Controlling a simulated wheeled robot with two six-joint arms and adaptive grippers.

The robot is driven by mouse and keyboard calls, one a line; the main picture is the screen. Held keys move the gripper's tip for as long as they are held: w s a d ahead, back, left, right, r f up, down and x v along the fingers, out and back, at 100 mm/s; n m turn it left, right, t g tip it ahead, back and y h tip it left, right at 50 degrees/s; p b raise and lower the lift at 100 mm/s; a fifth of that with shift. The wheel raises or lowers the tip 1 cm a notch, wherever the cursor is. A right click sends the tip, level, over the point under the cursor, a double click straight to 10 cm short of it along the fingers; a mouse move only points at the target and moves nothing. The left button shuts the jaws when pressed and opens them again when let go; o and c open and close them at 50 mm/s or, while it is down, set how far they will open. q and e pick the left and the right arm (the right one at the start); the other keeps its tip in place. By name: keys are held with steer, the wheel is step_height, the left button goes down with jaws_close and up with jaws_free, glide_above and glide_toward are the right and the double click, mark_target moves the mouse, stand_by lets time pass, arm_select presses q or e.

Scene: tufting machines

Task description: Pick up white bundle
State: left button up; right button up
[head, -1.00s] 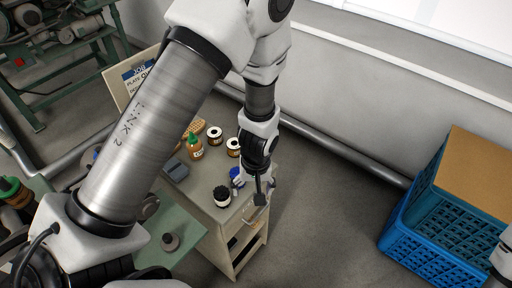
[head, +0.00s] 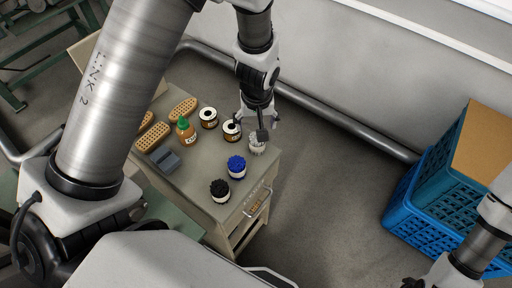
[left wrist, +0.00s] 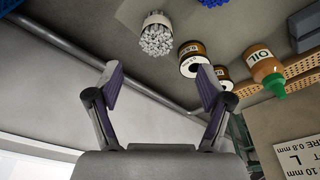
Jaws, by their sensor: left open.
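The white bundle (head: 257,146), a cluster of pale rods in a light band, stands on the cabinet top (head: 200,205) near its right edge. My left gripper (head: 257,122) is open above and just behind it, one dark finger partly hiding it. In the left wrist view the white bundle (left wrist: 156,36) is upside down in the picture, beyond the spread fingertips (left wrist: 159,82) and apart from them, with nothing between the fingers. My right arm comes in at the lower right; a dark part of its gripper (head: 412,284) is cut by the bottom edge.
A blue bundle (head: 237,168) and a black bundle (head: 220,191) stand nearer. Two spools (head: 208,118) (head: 232,131), an oil bottle (head: 186,131), tan perforated blocks (head: 152,137) and a grey block (head: 165,159) are to the left. Blue crates (head: 425,205) stand right on open floor.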

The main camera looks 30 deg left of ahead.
arm_select(q)
glide_above(256, 148)
steer(key=w, duration=0.2)
steer(key=f, duration=0.3)
steer(key=f+b, duration=0.1)
steer(key=shift+w+a+f, duration=0.1)
steer(key=shift+a+f, duration=0.05)
steer(key=shift+a, duration=0.15)
steer(key=shift+f, duration=0.3)
step_height(256, 148, down, 4)
steer(key=b, duration=0.3)
steer(key=shift+f, duration=0.25)
steer(key=shift+w+a+f, duration=0.1)
steer(key=shift+w+f, duration=0.05)
steer(key=shift+f, duration=0.05)
steer(key=shift+r, duration=0.15)
steer(key=c, duration=0.3)
steer(key=shift+r, duration=0.1)
steer(key=c, duration=1)
arm_select(e)
steer(key=f, duration=0.5)
steer(key=shift+w+a, duration=0.2)
steer(key=shift+w, duration=0.15)
